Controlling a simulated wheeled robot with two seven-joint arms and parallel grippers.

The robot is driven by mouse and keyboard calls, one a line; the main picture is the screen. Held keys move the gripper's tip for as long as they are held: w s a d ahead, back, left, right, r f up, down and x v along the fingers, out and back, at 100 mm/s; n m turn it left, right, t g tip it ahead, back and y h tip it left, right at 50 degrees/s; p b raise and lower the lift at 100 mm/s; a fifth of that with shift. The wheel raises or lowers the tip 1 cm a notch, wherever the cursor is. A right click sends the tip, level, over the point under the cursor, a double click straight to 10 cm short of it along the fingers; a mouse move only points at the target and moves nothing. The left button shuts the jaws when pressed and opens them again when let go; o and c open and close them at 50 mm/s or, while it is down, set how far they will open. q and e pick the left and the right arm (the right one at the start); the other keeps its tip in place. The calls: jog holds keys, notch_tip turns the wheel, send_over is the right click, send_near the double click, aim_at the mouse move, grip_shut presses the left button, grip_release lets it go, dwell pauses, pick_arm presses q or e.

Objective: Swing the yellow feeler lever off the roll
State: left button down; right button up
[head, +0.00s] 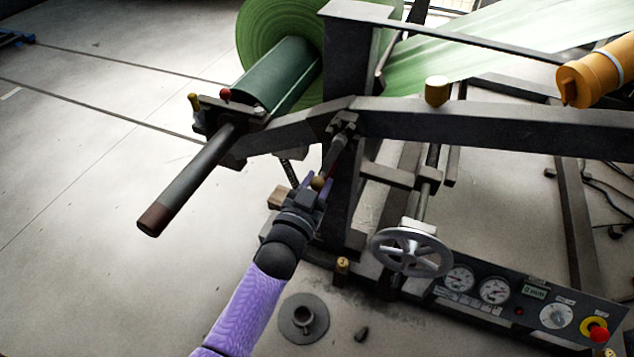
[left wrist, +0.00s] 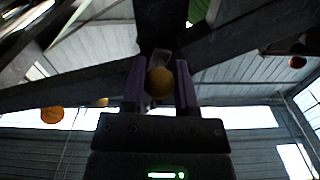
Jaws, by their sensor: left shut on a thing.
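My left gripper (head: 314,190) reaches up from the bottom of the head view to the machine frame. It is shut on a short lever's dull yellow ball knob (head: 318,183). In the left wrist view the ball (left wrist: 160,82) sits between the two purple fingers. The lever's dark rod (head: 334,155) rises from the knob to a bracket on the grey side beam. The green roll (head: 268,35) is behind, at the top, with a green web running off to the right. Whether the lever touches the roll cannot be seen. My right gripper is not in view.
A dark shaft (head: 185,185) sticks out to the left of the frame, near small yellow (head: 193,100) and red (head: 224,94) knobs. A handwheel (head: 411,247) and gauge panel (head: 520,300) stand at lower right. An orange cylinder (head: 598,75) is at upper right. Floor at left is clear.

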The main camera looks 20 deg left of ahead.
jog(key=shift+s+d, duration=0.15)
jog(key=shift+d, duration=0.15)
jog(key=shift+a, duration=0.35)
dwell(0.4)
